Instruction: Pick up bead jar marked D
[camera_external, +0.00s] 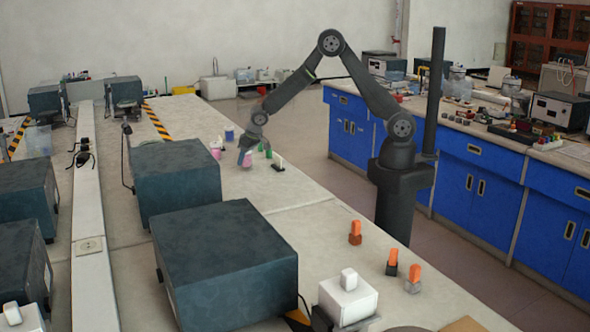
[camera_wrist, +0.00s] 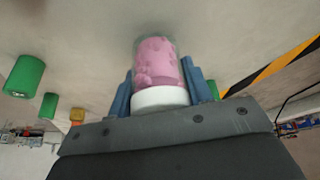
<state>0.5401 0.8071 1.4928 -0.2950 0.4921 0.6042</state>
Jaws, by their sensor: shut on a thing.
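A clear jar of pink beads with a white lid (camera_wrist: 160,75) stands between the blue fingers of my gripper (camera_wrist: 160,92) in the wrist view. The fingers are shut on it, one on each side near the lid. No letter can be read on it. In the external view my gripper (camera_external: 246,152) points down over the far part of the table, with the pink of the jar (camera_external: 248,161) just showing at its fingers. Whether the jar touches the table or hangs slightly above it, I cannot tell.
A blue container (camera_external: 229,135), a pink item (camera_external: 215,154) and green cylinders (camera_external: 268,153) stand close to my gripper. Green cylinders (camera_wrist: 24,77) also show left in the wrist view. Large dark boxes (camera_external: 176,182) stand nearer the camera. The table's right edge is close by.

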